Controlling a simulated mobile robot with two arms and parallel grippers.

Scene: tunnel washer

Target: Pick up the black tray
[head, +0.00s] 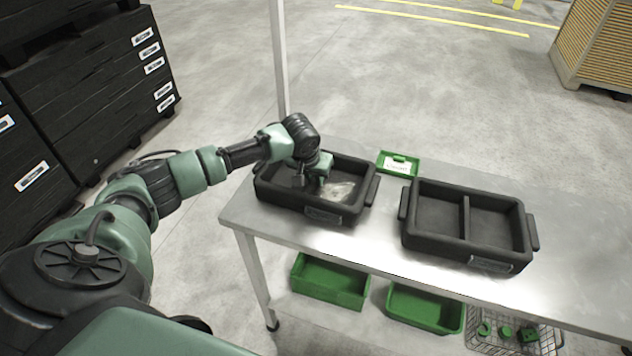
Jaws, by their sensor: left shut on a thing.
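Two black trays stand on the metal table. The left black tray (287,208) has a side handle, a front label and a clear, shiny item (338,191) in its right part. The right black tray (455,246) has a divider across its middle and looks empty. My left gripper (311,184) reaches down into the left tray near its middle and is shut on it. The fingertips and the exact spot they grip are hidden by the gripper and wrist. The left tray appears level and at the tabletop. My right gripper is out of view.
A small green box (398,164) with a white label stands behind and between the trays. Green bins (330,283) and a wire basket (513,340) sit below the table (375,247). A metal post (280,60) rises at the back left. Black stacked crates (95,80) stand left.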

